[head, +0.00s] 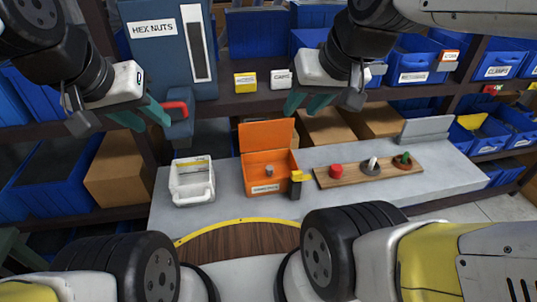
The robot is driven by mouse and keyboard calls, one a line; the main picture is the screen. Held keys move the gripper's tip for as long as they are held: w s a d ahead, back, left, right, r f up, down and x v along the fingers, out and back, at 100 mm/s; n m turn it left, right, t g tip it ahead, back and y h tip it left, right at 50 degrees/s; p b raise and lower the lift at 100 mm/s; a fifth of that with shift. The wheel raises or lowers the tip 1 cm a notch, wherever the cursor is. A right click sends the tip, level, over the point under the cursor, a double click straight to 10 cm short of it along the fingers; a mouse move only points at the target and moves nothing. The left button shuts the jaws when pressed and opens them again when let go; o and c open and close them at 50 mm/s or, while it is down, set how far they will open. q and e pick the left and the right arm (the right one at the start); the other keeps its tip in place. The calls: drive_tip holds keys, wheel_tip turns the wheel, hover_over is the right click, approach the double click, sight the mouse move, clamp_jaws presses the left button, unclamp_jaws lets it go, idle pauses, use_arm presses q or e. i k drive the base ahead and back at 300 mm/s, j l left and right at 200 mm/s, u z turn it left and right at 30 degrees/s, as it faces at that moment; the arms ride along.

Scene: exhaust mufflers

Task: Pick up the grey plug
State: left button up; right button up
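A small grey plug (269,171) stands inside the open orange box (262,157) on the grey worktop. Its lower part is hard to make out at this size. My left gripper (142,115) is up and to the left of the box, with its teal fingers spread apart and nothing seen between them. My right gripper (305,103) is above and slightly right of the box, its teal fingers apart and empty. Both grippers are well clear of the plug.
A wooden board (340,177) right of the box carries a red piece (336,171), a grey-white piece (373,165) and a green-topped piece (404,160). A white bin (191,193) stands left. Shelves with blue bins rise behind.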

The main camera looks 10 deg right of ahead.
sight(270, 169)
drive_tip(key=u, duration=2.35)
drive_tip(key=z, duration=2.75)
drive_tip(key=k+l, duration=0.3)
drive_tip(key=l, duration=0.15)
drive_tip(key=k+l, duration=0.25)
drive_tip(key=l, duration=0.15)
drive_tip(key=z, duration=0.05)
